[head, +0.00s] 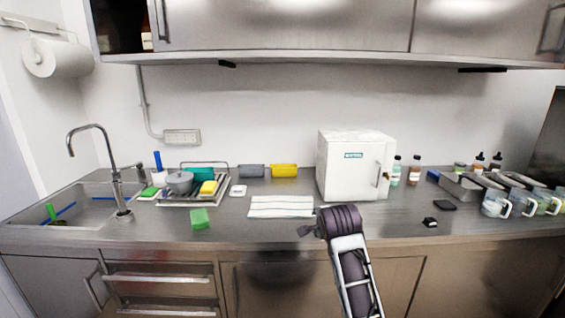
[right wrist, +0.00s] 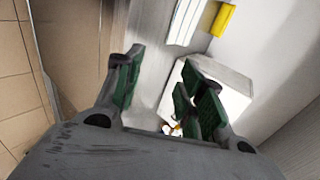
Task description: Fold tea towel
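The tea towel (head: 281,207) is a white cloth with thin stripes. It lies flat on the steel counter, left of the white box-shaped freezer, in the head view. Part of it shows at the top of the right wrist view (right wrist: 187,20). My right gripper (head: 307,231) is above the counter's front part, close to the towel's front right corner in the picture. In the right wrist view its two green-padded fingers (right wrist: 163,88) are spread apart with nothing between them. The towel is apart from the fingers there. My left gripper is not in view.
The white freezer (head: 347,165) stands right of the towel. A green sponge (head: 200,219) and a dish rack (head: 187,203) are to the left, beside the sink (head: 70,208). A yellow roll (head: 284,170) lies behind the towel. Mugs (head: 495,204) stand far right.

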